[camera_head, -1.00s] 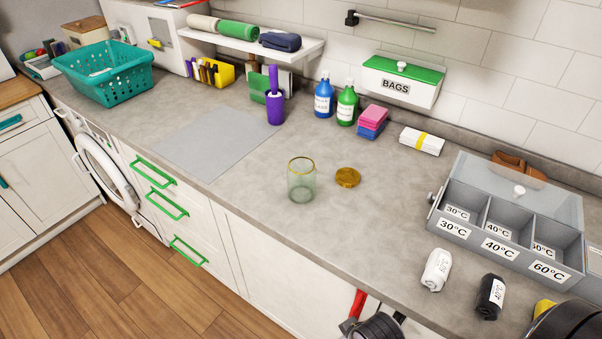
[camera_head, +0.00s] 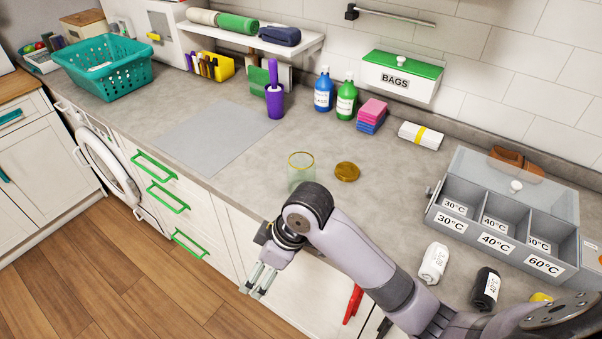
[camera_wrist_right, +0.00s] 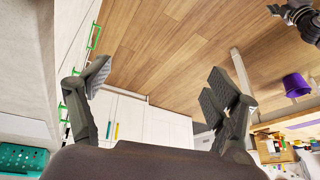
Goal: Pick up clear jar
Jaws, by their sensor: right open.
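The clear jar (camera_head: 301,168) stands upright and open on the grey worktop (camera_head: 240,197), with a gold rim. Its lower part is partly hidden by my right arm. A round gold lid (camera_head: 347,171) lies on the worktop just right of it. My right gripper (camera_head: 262,279) is in front of the worktop edge, below and left of the jar, pointing down and apart from it. In the right wrist view its fingers (camera_wrist_right: 160,88) are spread wide with nothing between them; the jar does not show there. My left gripper is not identifiable in the head view.
A grey three-part sorting box (camera_head: 470,232) and two rolled socks (camera_head: 434,262) stand at the right. Blue and green bottles (camera_head: 346,101), sponges (camera_head: 371,115) and a purple brush holder (camera_head: 274,100) stand behind the jar. A flat grey mat (camera_head: 215,135) lies left.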

